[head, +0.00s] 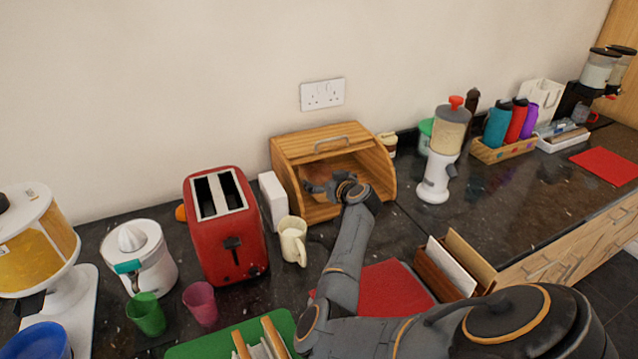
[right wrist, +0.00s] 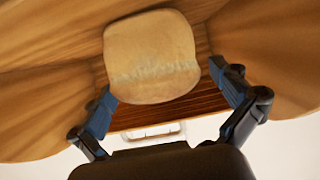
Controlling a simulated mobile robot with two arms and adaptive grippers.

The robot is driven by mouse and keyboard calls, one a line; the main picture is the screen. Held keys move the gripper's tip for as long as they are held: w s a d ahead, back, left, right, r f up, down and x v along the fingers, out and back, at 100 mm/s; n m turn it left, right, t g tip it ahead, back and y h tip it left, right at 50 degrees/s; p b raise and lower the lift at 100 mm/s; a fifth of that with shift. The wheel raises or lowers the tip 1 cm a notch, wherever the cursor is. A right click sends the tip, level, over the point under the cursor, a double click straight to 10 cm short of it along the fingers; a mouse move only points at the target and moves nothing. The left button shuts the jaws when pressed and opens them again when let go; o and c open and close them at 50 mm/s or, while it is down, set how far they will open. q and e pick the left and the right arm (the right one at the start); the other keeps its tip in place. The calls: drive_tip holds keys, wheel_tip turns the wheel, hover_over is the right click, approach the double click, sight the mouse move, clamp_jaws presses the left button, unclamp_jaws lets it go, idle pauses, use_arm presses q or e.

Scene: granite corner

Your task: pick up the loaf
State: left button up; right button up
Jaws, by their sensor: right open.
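The loaf (right wrist: 152,55) is a pale tan, rounded block inside the wooden bread box (head: 292,152). In the right wrist view it lies ahead of and between the fingers, with no contact visible. In the head view only a small brown part of the loaf (head: 316,172) shows, behind my gripper. The bread box stands against the wall with its front open. My right gripper (right wrist: 170,99) is open at the mouth of the box; it also shows in the head view (head: 332,187), partly covering the opening. My left gripper is not in view.
A white box (head: 273,200) and a cream mug (head: 293,240) stand close to the left front of the bread box, with a red toaster (head: 226,225) further left. A grain dispenser (head: 442,150) stands to the right.

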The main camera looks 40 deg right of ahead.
drive_tip(key=b+x, duration=0.1)
drive_tip(key=x, duration=0.2)
drive_tip(key=shift+f, duration=0.2)
drive_tip(key=shift+r, duration=0.15)
drive_tip(key=shift+c, duration=0.4)
drive_tip(key=c, duration=1.1)
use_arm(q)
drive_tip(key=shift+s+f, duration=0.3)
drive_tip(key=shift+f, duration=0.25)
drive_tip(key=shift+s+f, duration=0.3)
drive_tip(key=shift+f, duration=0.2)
use_arm(e)
drive_tip(key=shift+r, duration=0.1)
